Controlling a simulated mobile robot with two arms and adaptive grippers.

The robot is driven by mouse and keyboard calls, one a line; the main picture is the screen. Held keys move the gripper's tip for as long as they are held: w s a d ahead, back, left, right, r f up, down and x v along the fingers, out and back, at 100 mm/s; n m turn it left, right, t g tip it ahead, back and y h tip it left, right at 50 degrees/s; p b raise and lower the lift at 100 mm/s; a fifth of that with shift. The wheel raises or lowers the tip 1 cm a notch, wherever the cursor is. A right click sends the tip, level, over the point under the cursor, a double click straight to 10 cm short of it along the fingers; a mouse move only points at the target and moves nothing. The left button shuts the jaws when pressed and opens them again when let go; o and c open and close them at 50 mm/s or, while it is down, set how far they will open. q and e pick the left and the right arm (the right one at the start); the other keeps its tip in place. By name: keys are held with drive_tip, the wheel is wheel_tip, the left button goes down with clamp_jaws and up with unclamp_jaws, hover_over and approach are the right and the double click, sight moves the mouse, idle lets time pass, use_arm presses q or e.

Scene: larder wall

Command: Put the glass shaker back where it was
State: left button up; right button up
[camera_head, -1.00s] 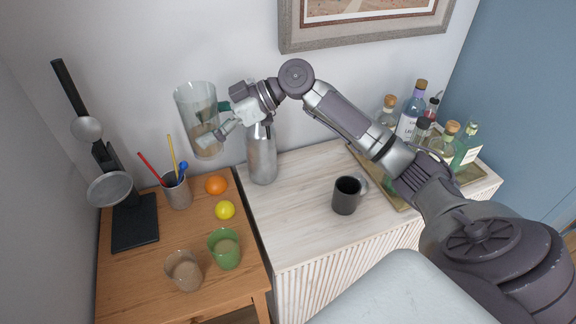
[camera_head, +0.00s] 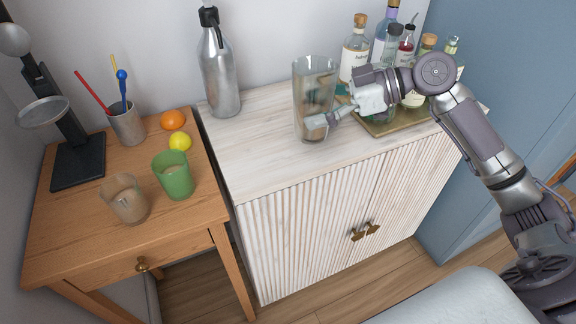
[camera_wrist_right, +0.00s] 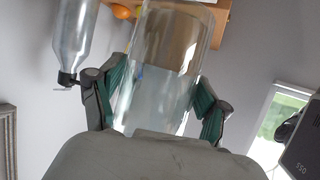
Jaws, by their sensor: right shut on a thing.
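The clear glass shaker (camera_head: 312,78) is upright above the right part of the white cabinet top (camera_head: 258,150), near the bottle tray. I cannot tell whether its base touches the top. My right gripper (camera_head: 330,117) is shut on the lower part of the shaker, coming from the right. In the right wrist view the shaker (camera_wrist_right: 160,75) stands between the two green-padded fingers of the gripper (camera_wrist_right: 155,100). My left gripper is not in view.
A gold tray (camera_head: 385,128) with several bottles stands close behind the right gripper. A metal siphon (camera_head: 220,75) stands at the cabinet's back left. The cabinet top between siphon and shaker is clear. A wooden table (camera_head: 85,225) at left holds cups, fruit and a black stand.

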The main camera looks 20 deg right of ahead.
drive_tip(key=w+a+f+p, duration=0.1)
drive_tip(key=w+a+f, duration=0.1)
drive_tip(key=w+f, duration=0.1)
drive_tip(key=w+a+f+p, duration=0.1)
drive_tip(key=w+a+f, duration=0.1)
drive_tip(key=w+f, duration=0.1)
drive_tip(key=w+a+f+p, duration=0.1)
drive_tip(key=w+a+f, duration=0.1)
drive_tip(key=w+f, duration=0.1)
drive_tip(key=shift+a+f, duration=0.4)
drive_tip(key=shift+f, duration=0.65)
drive_tip(key=shift+f, duration=0.15)
drive_tip(key=o, duration=1.5)
drive_tip(key=shift+o, duration=0.2)
